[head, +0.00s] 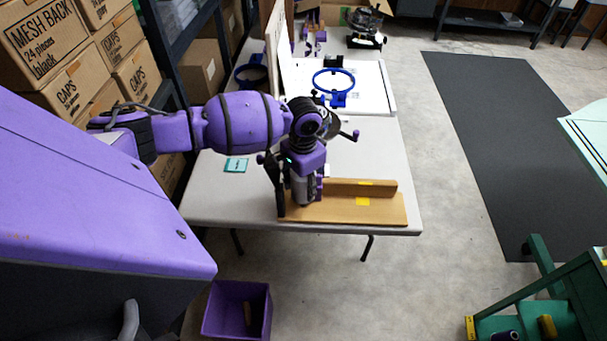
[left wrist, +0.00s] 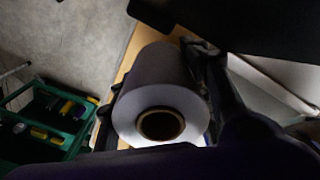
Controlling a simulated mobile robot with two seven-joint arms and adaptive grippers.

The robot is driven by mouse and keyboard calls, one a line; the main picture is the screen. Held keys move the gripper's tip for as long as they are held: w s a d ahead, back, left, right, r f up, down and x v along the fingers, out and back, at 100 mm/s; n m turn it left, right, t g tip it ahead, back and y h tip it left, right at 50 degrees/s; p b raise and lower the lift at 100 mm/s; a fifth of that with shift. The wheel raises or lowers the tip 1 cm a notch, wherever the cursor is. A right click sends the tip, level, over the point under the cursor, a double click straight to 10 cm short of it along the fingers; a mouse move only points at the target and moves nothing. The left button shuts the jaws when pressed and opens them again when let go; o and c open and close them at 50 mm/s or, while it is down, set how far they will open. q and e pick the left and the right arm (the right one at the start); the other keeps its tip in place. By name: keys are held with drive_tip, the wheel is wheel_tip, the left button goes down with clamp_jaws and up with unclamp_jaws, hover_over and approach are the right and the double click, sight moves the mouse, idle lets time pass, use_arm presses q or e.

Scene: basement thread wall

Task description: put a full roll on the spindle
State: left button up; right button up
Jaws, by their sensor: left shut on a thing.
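A pale grey roll (left wrist: 155,85) with a brown core hole in its near end shows in the left wrist view. My left gripper (head: 300,192) is shut on it, with a dark finger on either side. In the head view the roll (head: 301,188) is partly hidden by the gripper, over the left end of a wooden board (head: 345,210) on the table. I cannot tell whether it touches the board. I cannot make out a spindle for certain; a small crank handle (head: 350,136) shows just behind my wrist. My right gripper is not in view.
The grey table (head: 215,205) also holds a teal card (head: 236,165) and a blue ring frame (head: 335,82) farther back. A purple bin (head: 208,318) stands on the floor below. A green cart (head: 545,290) with spools is at lower right. Boxes (head: 40,45) line the left.

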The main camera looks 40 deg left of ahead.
use_arm(q)
drive_tip(key=o, duration=1.3)
